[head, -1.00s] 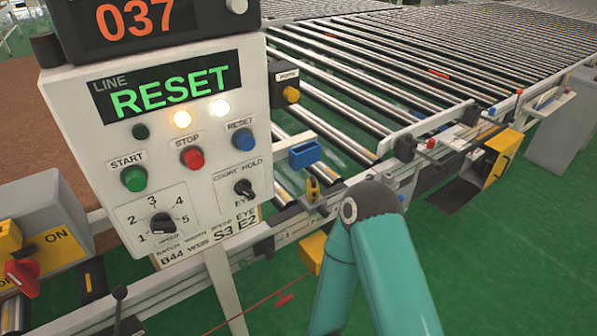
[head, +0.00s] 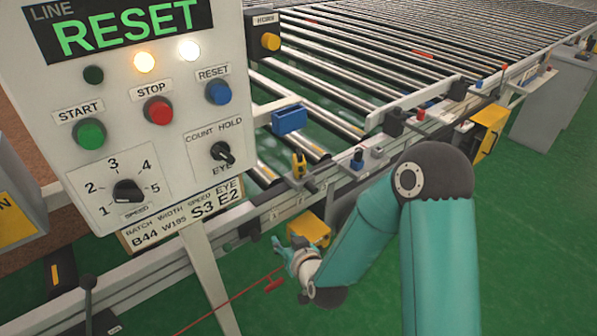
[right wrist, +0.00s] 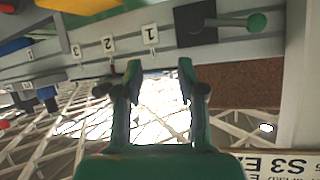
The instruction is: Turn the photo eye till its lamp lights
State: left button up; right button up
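I cannot tell for sure which part is the photo eye. A small yellow device (head: 299,165) on a dark bracket at the near conveyor rail may be it; no lit lamp shows on it. My right gripper (head: 277,246) is below the near rail, left of a yellow box (head: 309,229) and apart from the small yellow device. In the right wrist view my right gripper (right wrist: 158,75) is open, with nothing between its fingers. My left gripper is not in view.
The control panel (head: 170,215) shows RESET, with two lit lamps above its buttons. A blue box (head: 289,118) sticks out beside it. A red cord (head: 235,303) runs below the rail. A green-knobbed lever (right wrist: 240,22) and number tags show in the right wrist view.

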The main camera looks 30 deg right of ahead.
aim_at(301, 159)
jog(key=d+r+m+t+h+b, duration=0.2)
jog(key=d+r+t+h, duration=0.25)
jog(key=d+r, duration=0.5)
jog(key=shift+g+h, duration=0.25)
jog(key=shift+h, duration=0.2)
jog(key=x, duration=0.5)
jog(key=a+r+p+x, duration=0.1)
jog(key=x, duration=0.5)
jog(key=a+p+x, duration=0.1)
jog(key=x, duration=0.4)
jog(key=shift+w+d+r, duration=0.15)
jog(key=shift+w+r, duration=0.1)
jog(key=shift+w, duration=0.35)
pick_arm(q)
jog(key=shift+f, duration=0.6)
pick_arm(e)
grip_shut()
